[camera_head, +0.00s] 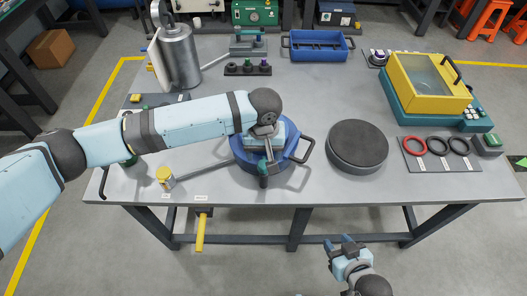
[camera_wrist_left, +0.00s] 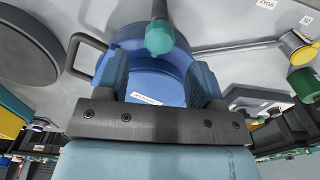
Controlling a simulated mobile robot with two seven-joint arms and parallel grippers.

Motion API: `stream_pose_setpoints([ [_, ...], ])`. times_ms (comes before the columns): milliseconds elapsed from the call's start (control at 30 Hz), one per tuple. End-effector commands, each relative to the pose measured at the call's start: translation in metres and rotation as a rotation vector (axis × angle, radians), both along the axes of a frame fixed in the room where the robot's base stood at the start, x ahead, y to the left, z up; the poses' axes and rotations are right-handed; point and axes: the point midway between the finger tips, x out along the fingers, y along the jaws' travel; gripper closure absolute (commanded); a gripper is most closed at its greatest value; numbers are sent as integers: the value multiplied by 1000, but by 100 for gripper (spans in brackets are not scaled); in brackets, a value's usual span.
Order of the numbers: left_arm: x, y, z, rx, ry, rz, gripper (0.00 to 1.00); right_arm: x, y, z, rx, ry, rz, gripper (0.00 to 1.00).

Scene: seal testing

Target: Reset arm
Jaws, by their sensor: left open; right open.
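My left gripper (camera_head: 266,150) is over the blue round vessel (camera_head: 243,157) at the table's front middle. In the left wrist view my left gripper (camera_wrist_left: 160,82) is open, its fingers apart with the blue vessel (camera_wrist_left: 155,95) and its white label behind the gap. A teal-tipped lever (camera_wrist_left: 159,36) shows just beyond the fingertips; I cannot tell whether they touch it. The arm and hand hide part of the vessel. My right gripper (camera_head: 345,243) is open and empty, low in front of the table's front edge.
A dark round disc (camera_head: 357,145) lies right of the vessel. A mat with red and black rings (camera_head: 437,146) and a yellow-and-teal machine (camera_head: 430,82) stand further right. A metal canister (camera_head: 178,58) and blue tray (camera_head: 318,45) are behind. A yellow-capped lever (camera_head: 165,178) lies left.

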Motion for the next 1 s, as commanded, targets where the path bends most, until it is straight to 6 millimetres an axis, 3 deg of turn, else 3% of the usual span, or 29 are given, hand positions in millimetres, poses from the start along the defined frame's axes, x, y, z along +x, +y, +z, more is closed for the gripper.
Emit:
stream_pose_setpoints([
  [33, 0, 0, -12, 0, -1, 0, 38, 0, 0, -14, -1, 1, 1, 57],
  [133, 0, 0, -21, 0, -1, 0, 38, 0, 0, -26, -1, 1, 1, 57],
  [500, 0, 0, -51, -1, 1, 1, 38, 3, 1, -7, 4, -14, 1, 57],
  [867, 0, 0, -53, -1, 0, 1, 38, 1, 2, -10, 2, -6, 3, 57],
  [1000, -1, -1, -46, -3, 4, 71, 38, 0, 1, 6, 0, 3, 3, 57],
])
